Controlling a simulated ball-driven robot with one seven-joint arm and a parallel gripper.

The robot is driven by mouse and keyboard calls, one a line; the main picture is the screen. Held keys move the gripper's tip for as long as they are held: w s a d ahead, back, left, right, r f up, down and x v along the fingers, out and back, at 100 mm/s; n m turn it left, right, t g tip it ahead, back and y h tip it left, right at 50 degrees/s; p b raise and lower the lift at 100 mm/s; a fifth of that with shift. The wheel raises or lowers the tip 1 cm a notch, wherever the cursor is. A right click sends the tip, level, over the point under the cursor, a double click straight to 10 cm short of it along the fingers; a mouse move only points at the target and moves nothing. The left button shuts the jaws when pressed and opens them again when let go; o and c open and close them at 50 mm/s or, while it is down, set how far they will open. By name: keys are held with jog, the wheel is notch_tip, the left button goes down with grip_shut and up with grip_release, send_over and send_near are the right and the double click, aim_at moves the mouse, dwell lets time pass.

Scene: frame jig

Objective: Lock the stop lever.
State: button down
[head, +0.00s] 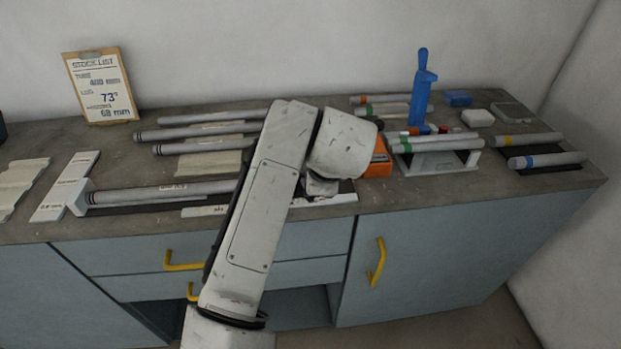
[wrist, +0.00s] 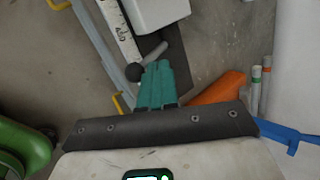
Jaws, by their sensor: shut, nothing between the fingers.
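The stop lever (wrist: 155,52) shows in the wrist view as a short grey rod with a dark ball knob (wrist: 133,72) at its end. The rod slants from the white stop block (wrist: 158,12) toward the knob, which lies by the counter's front edge. My gripper (wrist: 158,68) has teal fingers, shut and empty, with the tips just right of the knob. I cannot tell whether they touch it. In the head view my arm hides the lever and my fingers.
A ruler strip (wrist: 120,30) runs along the counter. An orange box (head: 377,160) and a white rack with tubes (head: 440,166) stand right of my wrist. A long tube (head: 165,192) lies in the jig at left. Yellow handles (head: 377,262) jut from the cabinet front.

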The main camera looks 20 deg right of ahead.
jog(key=w+d+r+v, duration=0.1)
jog(key=v, duration=1.1)
jog(key=s+d+f+n+h, duration=0.1)
jog(key=d+f+n+h, duration=0.25)
jog(key=d+n, duration=0.5)
jog(key=s+d+f+n+g+y, duration=0.1)
jog(key=s+f+n+g, duration=0.1)
jog(key=s+f+n, duration=0.5)
jog(key=s+d+f+n+g+y, duration=0.15)
jog(key=s+f+n, duration=0.25)
jog(key=s+f, duration=0.8)
jog(key=s+a+f+n+g+y, duration=0.1)
jog(key=s+a+f+n+g, duration=0.1)
jog(key=s+a+f, duration=0.3)
jog(key=s+f+n, duration=0.1)
jog(key=s+f, duration=0.3)
jog(key=shift+a+f+y, duration=0.2)
jog(key=shift+a+y, duration=0.05)
jog(key=shift+y, duration=0.05)
jog(key=shift+g, duration=0.25)
